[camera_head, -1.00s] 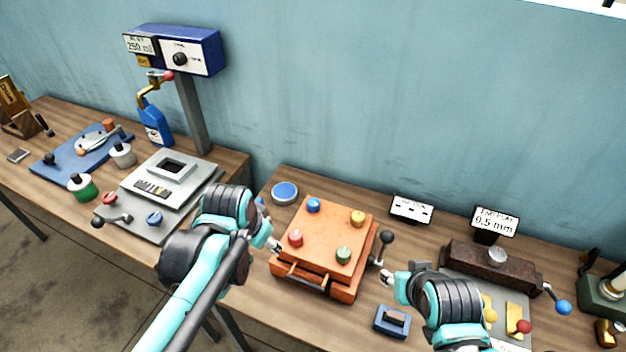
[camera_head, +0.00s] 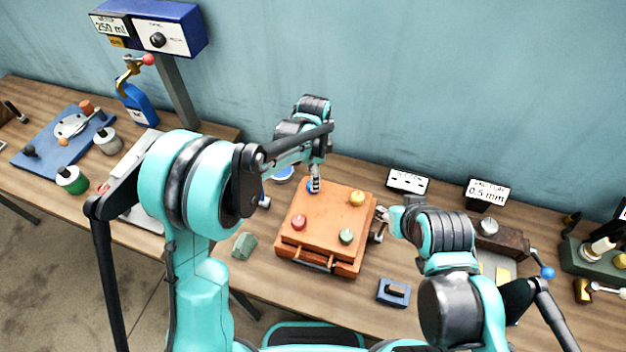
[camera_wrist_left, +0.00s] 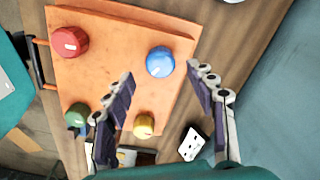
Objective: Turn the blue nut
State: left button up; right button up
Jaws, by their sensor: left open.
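The blue nut (camera_wrist_left: 160,61) is a round knob with a white mark, on a corner of the orange box lid (camera_head: 325,222). In the head view it shows partly (camera_head: 311,188) at the lid's far left corner, mostly covered by my left gripper (camera_head: 315,185). My left gripper points down over it. In the left wrist view my open left gripper (camera_wrist_left: 160,74) has its two fingertips on either side of the nut's line, apart from it. My right gripper (camera_head: 384,222) is beside the box's right side near the crank; its jaws are too small to read.
Red (camera_head: 299,222), green (camera_head: 346,236) and yellow (camera_head: 357,198) nuts sit on the lid's other corners. A green block (camera_head: 244,245) lies left of the box. A blue switch block (camera_head: 394,292) lies at the right front. Sign cards (camera_head: 408,181) stand behind.

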pick_arm(q)
jog(key=shift+f, duration=1.9)
jog(key=c, duration=1.2)
jog(key=shift+o, duration=0.2)
